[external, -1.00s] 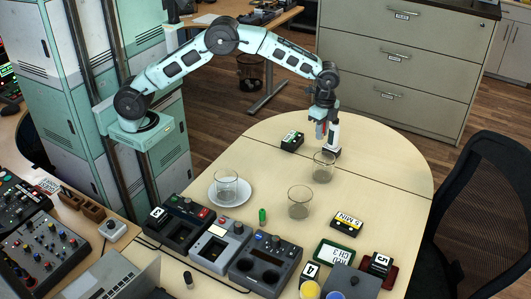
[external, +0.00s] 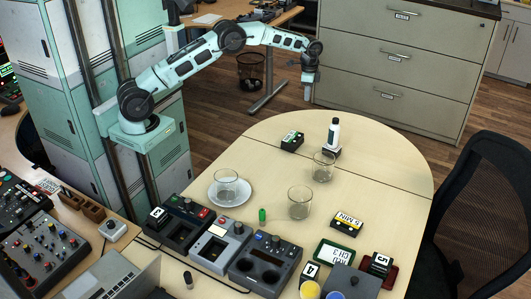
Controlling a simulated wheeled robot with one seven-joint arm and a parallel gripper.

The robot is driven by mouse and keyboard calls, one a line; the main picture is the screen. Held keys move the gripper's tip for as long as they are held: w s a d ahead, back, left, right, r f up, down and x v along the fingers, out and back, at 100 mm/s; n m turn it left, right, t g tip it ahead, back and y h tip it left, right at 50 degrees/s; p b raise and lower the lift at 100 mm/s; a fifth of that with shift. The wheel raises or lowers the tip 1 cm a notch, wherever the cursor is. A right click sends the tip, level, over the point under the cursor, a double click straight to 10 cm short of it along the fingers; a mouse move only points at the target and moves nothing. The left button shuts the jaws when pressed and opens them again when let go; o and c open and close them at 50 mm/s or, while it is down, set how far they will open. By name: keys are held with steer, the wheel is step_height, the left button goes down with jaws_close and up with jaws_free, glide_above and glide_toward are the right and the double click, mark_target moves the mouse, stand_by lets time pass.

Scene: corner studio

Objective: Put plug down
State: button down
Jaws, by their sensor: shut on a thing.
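My gripper (external: 308,92) is raised beyond the far edge of the table, in front of the grey drawer cabinet. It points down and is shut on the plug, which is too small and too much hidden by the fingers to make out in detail. The round-ended wooden table (external: 385,165) is below and to the right of my gripper. A white bottle with a dark cap (external: 333,136) stands upright at the table's back, apart from my gripper.
A black block with a green label (external: 292,141) lies left of the bottle. Glasses (external: 322,168) (external: 299,203), a saucer (external: 240,203) and several consoles (external: 265,262) stand nearer. The drawer cabinet (external: 400,60) is behind my gripper. The table's right end is clear.

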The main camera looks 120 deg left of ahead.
mark_target(305, 124)
step_height(305, 124, down, 12)
steer(key=shift+p, duration=0.4)
steer(key=shift+f, duration=0.2)
steer(key=c, duration=1.3)
jaws_free()
steer(key=shift+r, duration=0.1)
step_height(305, 124, up, 12)
steer(key=shift+b, duration=0.45)
steer(key=shift+r, duration=0.1)
